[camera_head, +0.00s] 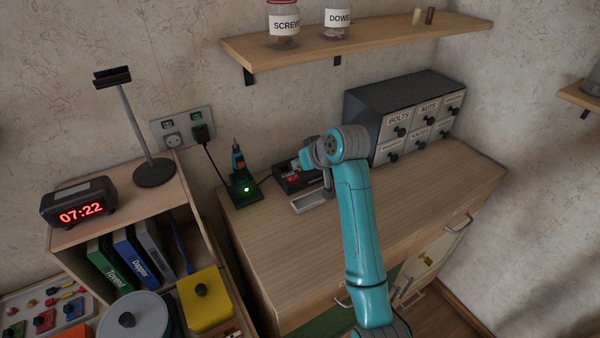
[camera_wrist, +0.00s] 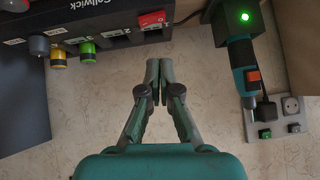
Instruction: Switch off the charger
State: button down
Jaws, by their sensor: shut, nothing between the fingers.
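The charger (camera_head: 247,192) is a dark stand with a lit green light, holding a teal and orange tool, at the back left of the workbench. In the wrist view the charger (camera_wrist: 222,22) shows at the top right, its green light on. A black plug (camera_head: 202,133) with a cable sits in the wall outlet plate (camera_head: 184,145), under small switches. The plate also shows at the right of the wrist view (camera_wrist: 256,125). My gripper (camera_wrist: 157,72) is shut and empty, apart from the charger and plate; its fingertips are not clear in the head view.
A black box (camera_wrist: 122,22) with a red switch and coloured knobs stands beside the charger. A labelled drawer cabinet (camera_head: 365,110) stands behind my arm. A lamp-like stand (camera_head: 154,172) and clock (camera_head: 78,202) are at left. The front bench top (camera_head: 420,190) is clear.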

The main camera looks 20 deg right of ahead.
jog(key=s+r, duration=0.5)
jog(key=shift+d+r, duration=0.2)
jog(key=shift+d, duration=0.1)
jog(key=shift+s, duration=0.1)
